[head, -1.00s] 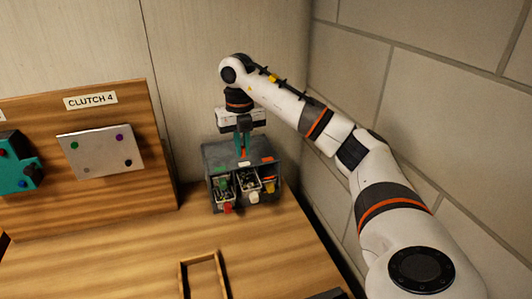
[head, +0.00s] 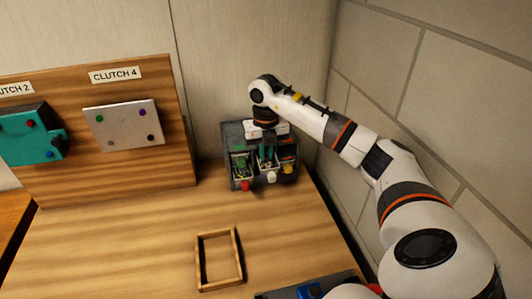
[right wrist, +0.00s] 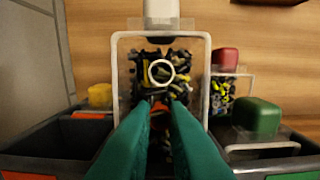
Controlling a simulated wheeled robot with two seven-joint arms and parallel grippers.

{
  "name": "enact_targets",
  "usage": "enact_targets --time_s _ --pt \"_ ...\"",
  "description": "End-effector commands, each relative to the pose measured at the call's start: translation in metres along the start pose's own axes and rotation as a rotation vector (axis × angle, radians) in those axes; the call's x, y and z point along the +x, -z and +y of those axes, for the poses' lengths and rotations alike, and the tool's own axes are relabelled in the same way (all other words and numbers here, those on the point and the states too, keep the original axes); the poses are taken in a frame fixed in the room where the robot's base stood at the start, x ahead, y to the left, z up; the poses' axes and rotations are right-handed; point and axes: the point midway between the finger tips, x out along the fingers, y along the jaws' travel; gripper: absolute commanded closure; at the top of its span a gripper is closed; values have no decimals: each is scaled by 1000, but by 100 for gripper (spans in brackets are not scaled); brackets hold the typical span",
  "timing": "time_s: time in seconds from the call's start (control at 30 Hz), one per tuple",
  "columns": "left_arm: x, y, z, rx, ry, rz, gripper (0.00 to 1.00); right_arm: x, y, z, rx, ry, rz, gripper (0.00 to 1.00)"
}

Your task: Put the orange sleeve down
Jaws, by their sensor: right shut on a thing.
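My right gripper (head: 268,152) points down at the middle bin of a dark grey organizer (head: 232,133) on the wooden table. In the right wrist view its green fingers (right wrist: 164,106) close on a small orange piece (right wrist: 160,106), most likely the orange sleeve, of which only a bit shows. The fingertips are over or inside a clear-walled bin (right wrist: 118,60) holding black and yellow small parts. A white ring (right wrist: 160,72) shows just beyond the fingertips. I cannot tell whether the orange piece touches the parts. My left gripper is not in view.
A wall (head: 420,70) stands close on the right. A board with a "CLUTCH 4" label (head: 116,75) stands left. A wooden frame (head: 200,262) lies in front on the table.

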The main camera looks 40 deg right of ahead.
Motion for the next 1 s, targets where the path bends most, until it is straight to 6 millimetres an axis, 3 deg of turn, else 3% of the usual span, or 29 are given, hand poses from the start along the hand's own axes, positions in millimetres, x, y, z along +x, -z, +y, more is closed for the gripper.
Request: enact_targets --time_s 0.13,0.17,0.2,0.57,0.67,0.93,1.0 --pt "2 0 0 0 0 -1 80 3 0 0 0 0 0 100" --pt "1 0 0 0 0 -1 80 2 0 0 0 0 0 86" --pt "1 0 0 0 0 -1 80 2 0 0 0 0 0 80" --pt "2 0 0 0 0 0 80 -4 1 0 0 1 3 80" --pt "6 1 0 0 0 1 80 -17 1 0 1 2 5 80" --pt "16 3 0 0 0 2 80 -77 1 -1 1 4 6 80" --pt "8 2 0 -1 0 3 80 -94 1 0 1 0 5 80"
